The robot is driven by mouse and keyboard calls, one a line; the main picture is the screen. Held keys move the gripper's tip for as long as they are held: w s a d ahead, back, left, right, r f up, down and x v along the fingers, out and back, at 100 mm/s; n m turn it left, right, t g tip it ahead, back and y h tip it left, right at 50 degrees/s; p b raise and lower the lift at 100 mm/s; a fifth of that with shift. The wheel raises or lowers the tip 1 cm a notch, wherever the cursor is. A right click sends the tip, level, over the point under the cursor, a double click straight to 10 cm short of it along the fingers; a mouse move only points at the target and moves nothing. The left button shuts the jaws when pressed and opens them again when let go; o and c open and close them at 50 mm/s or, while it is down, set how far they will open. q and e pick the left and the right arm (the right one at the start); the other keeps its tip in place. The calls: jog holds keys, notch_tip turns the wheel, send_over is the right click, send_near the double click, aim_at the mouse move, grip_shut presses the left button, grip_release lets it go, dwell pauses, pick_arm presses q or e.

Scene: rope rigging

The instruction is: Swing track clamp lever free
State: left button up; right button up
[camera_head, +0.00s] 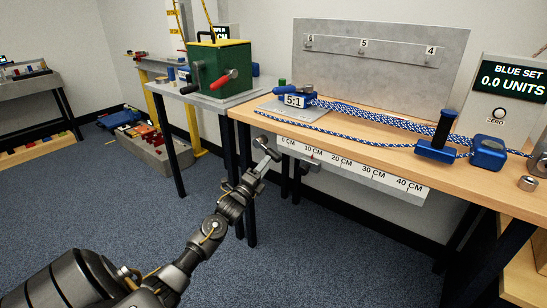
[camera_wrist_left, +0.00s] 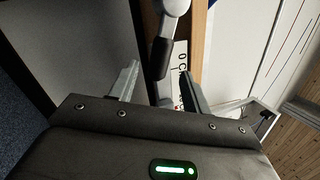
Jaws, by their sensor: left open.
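The lever (camera_wrist_left: 160,57), with a pale rounded upper part and a black grip, shows at the top middle of the left wrist view. Its black end hangs between the spread fingers of my left gripper (camera_wrist_left: 158,85), with gaps visible on both sides. In the head view my left gripper (camera_head: 266,152) is at the left end of the white track (camera_head: 355,175) marked in centimetres, under the wooden table's front edge. There I cannot clearly tell the lever from my gripper. My right gripper is out of view.
On the wooden table (camera_head: 390,160) lie blue-and-white ropes (camera_head: 350,138), a 5:1 block (camera_head: 294,100) and a blue device with a black post (camera_head: 437,147). A green box (camera_head: 220,67) stands on a side table. The floor (camera_head: 300,245) before the track is clear.

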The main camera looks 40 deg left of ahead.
aim_at(273, 155)
pick_arm(q)
jog(key=x, duration=0.6)
jog(key=shift+w, duration=0.2)
grip_shut()
